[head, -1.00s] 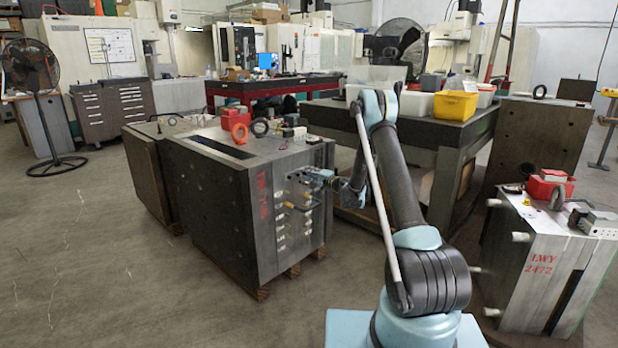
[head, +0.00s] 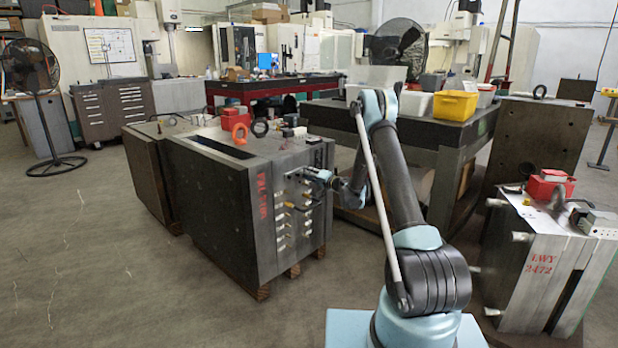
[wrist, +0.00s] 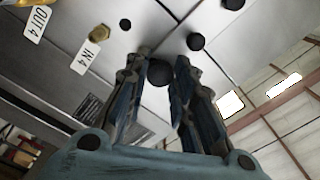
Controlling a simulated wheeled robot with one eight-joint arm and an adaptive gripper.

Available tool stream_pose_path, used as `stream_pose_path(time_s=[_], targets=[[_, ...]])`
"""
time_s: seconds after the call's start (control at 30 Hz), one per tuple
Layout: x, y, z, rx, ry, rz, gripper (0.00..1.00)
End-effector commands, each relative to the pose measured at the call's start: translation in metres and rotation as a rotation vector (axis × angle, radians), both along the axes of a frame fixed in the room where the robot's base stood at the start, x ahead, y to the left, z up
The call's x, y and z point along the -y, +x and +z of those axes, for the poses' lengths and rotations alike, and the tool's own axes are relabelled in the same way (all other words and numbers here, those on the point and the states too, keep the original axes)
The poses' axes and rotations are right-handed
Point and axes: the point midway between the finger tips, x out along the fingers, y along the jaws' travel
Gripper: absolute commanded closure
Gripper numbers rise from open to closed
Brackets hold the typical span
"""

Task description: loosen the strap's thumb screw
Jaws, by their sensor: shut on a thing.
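The large steel mould base (head: 205,205) stands left of centre in the head view, and my gripper (head: 308,174) reaches its right-hand face near the top. In the wrist view my gripper (wrist: 160,58) has its two fingers on either side of a dark round knob, which looks like the thumb screw (wrist: 159,73). The fingers are shut on it. The fingers hide part of the knob's sides. The strap cannot be clearly told from the grey steel around the knob. In the head view the screw is hidden by my gripper.
Brass fitting (wrist: 99,33) and tags "IN 4" (wrist: 86,55) and "OUT 4" (wrist: 37,24) sit left of the fingers. Several fittings stick out below my gripper in the head view. A second mould base (head: 530,265) stands at right. Open floor (head: 90,270) lies at left.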

Motion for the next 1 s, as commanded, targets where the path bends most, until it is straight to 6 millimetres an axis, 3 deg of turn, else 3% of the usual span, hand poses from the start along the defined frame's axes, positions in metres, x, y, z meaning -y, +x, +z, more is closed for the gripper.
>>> stream_pose_path(time_s=[0.17, 0.2, 0.23, 0.67, 1.0], targets=[[-0.006, -0.004, -0.002, 0.001, -0.004, 0.013, 1.0], [-0.006, -0.004, -0.002, 0.0, -0.004, 0.013, 0.72], [-0.006, -0.004, -0.002, 0.0, -0.004, 0.013, 0.67], [0.003, -0.005, -0.001, 0.0, 0.0, 0.003, 0.67], [0.049, -0.04, -0.001, -0.001, 0.0, 0.002, 0.67]])
